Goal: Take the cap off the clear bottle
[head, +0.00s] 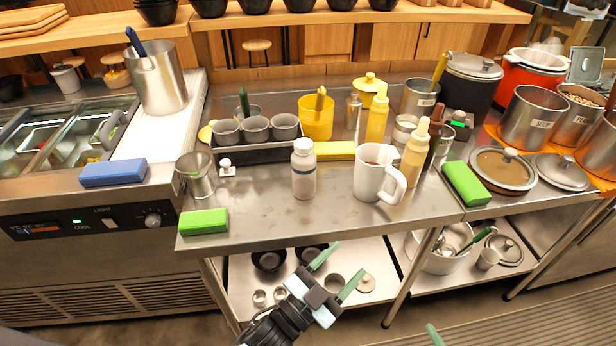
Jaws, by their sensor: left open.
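A whitish, see-through-looking bottle (303,180) stands upright near the front of the steel counter, with a white cap (303,146) on its top. My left gripper (339,270) is open and empty, low in front of the counter's front edge, below and apart from the bottle. Its two green fingertips are spread. Of my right gripper (435,335) only a green fingertip shows at the bottom edge; the rest is out of frame.
A white mug (378,173) stands right of the bottle, with sauce bottles (414,155) behind it. A black rack of cups (256,140) is behind left. Green sponges (203,222) (466,183) lie at both sides. The counter (330,222) is clear in front of the bottle.

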